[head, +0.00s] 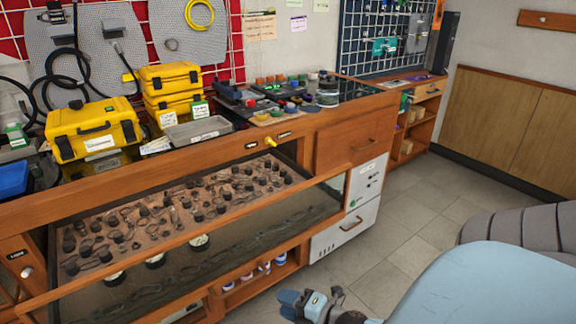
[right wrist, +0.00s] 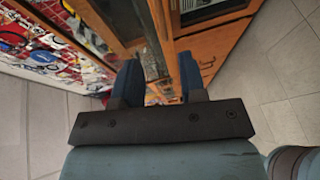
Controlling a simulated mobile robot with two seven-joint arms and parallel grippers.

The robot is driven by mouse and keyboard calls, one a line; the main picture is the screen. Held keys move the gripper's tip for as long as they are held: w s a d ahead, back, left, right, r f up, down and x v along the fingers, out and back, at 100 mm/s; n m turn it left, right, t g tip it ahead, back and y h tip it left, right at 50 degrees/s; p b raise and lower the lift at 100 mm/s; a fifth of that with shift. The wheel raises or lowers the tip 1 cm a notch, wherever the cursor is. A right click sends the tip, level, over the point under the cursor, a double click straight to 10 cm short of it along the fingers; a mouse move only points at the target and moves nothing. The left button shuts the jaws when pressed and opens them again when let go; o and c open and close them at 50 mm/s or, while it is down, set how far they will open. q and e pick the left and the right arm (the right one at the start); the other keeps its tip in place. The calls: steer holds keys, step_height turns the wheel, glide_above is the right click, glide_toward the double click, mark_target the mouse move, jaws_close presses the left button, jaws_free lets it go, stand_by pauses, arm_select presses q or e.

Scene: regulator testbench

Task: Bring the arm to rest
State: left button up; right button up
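My right gripper (head: 301,300) shows at the bottom of the head view, in front of the wooden bench (head: 330,215) and apart from it. In the right wrist view its two blue fingers (right wrist: 160,75) stand apart with nothing between them, so it is open and empty. My left gripper is in neither view.
A glass-fronted case (head: 190,215) with many dark knobs is set into the bench front. Yellow cases (head: 95,130), a grey tray (head: 198,131) and small coloured parts stand on top. Tiled floor (head: 400,215) is clear beyond.

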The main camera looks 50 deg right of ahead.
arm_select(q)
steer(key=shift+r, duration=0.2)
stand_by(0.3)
arm_select(e)
steer(key=a+r+m+y, duration=0.3)
steer(key=a+r+m, duration=0.5)
steer(key=a, duration=0.4)
steer(key=a+r+m+y, duration=0.2)
steer(key=a+r+m, duration=0.65)
steer(key=a, duration=0.35)
arm_select(q)
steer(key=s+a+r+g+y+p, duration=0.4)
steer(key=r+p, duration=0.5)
steer(key=p, duration=2.5)
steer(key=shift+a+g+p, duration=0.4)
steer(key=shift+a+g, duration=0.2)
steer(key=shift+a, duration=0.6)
arm_select(e)
steer(key=s+d+r+g+h, duration=0.4)
steer(key=d+r, duration=0.3)
steer(key=r, duration=0.1)
steer(key=shift+s+d+g, duration=0.15)
steer(key=shift+s+g, duration=0.2)
steer(key=shift+g, duration=0.05)
